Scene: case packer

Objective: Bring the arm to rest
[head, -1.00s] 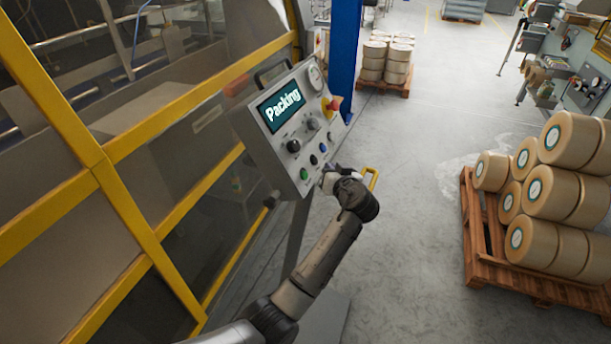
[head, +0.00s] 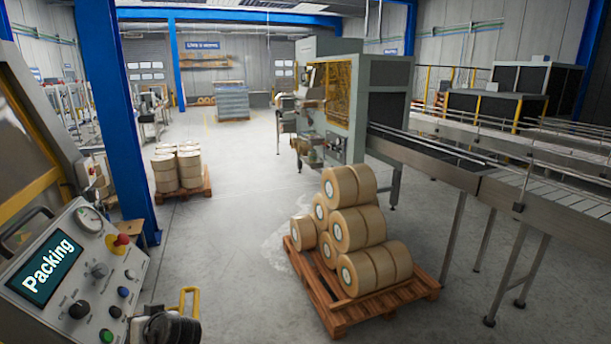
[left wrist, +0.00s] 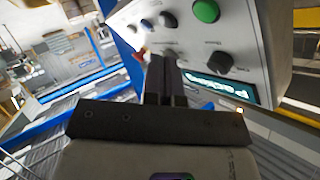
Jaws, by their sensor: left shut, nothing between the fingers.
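The control panel (head: 88,275) fills the lower left of the head view, its screen (head: 45,272) reading "Packing". My left arm's dark wrist shows at the bottom edge, just right of the panel; most of the arm is out of frame. In the left wrist view my left gripper (left wrist: 166,66) is shut and empty, its fingers pointing at the panel face. A green button (left wrist: 206,11) is above and right of the fingertips, and a black knob (left wrist: 220,62) is to their right. Whether the fingertips touch the panel I cannot tell. My right gripper is in neither view.
A pallet (head: 350,312) of stacked tan rolls (head: 355,225) stands right of centre, beside a conveyor (head: 520,185). A second loaded pallet (head: 185,195) stands behind the panel, near a blue column (head: 118,120). The grey floor (head: 235,260) between the pallets is clear.

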